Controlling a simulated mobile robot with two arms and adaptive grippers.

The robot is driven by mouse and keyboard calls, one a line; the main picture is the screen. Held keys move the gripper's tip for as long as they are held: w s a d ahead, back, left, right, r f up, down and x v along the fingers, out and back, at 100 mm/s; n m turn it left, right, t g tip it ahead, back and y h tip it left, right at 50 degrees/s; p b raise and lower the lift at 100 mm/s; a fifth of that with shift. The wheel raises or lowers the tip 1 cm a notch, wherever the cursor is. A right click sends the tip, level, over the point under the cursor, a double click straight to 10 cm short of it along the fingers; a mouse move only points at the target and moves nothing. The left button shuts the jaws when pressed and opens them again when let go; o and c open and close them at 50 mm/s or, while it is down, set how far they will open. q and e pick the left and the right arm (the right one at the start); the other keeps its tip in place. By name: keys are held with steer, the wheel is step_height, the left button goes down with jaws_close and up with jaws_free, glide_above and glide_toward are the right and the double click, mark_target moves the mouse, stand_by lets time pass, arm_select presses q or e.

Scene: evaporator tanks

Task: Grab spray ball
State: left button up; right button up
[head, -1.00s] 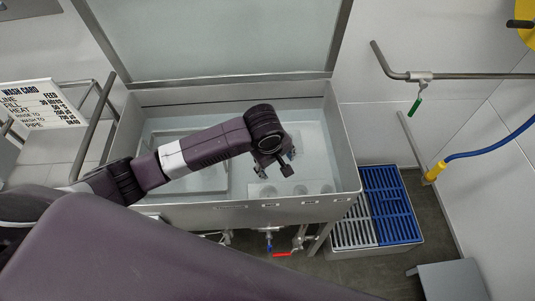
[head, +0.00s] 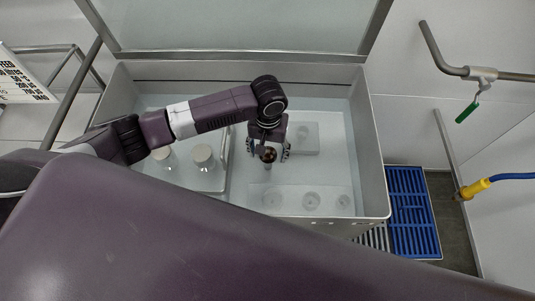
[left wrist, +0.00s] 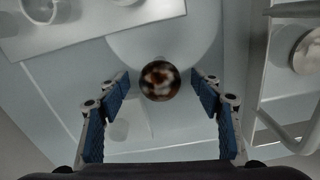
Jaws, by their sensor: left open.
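The spray ball (head: 268,155) is a small round ball with a mottled dark-brown and pale surface, inside the open tank. My left gripper (head: 270,151) hangs over the tank with its fingers pointing down and spread on either side of the ball. In the left wrist view the ball (left wrist: 160,81) appears centred between the blue-padded fingers of the open gripper (left wrist: 162,92), with a gap on each side. I cannot tell exactly how deep it is between them. My right gripper is not in view.
The tank wall (head: 376,150) surrounds the gripper, and its raised lid (head: 235,25) stands behind. A strip with several round recesses (head: 345,200) lies at the front right. A grey block (head: 304,138) is behind.

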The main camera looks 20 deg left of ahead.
arm_select(q)
steer(key=shift+f, duration=0.5)
step_height(320, 180, down, 3)
steer(key=shift+w+r, duration=0.1)
steer(key=shift+w, duration=0.05)
steer(key=shift+f, duration=0.75)
steer(key=c, duration=1.5)
steer(key=shift+c, duration=0.4)
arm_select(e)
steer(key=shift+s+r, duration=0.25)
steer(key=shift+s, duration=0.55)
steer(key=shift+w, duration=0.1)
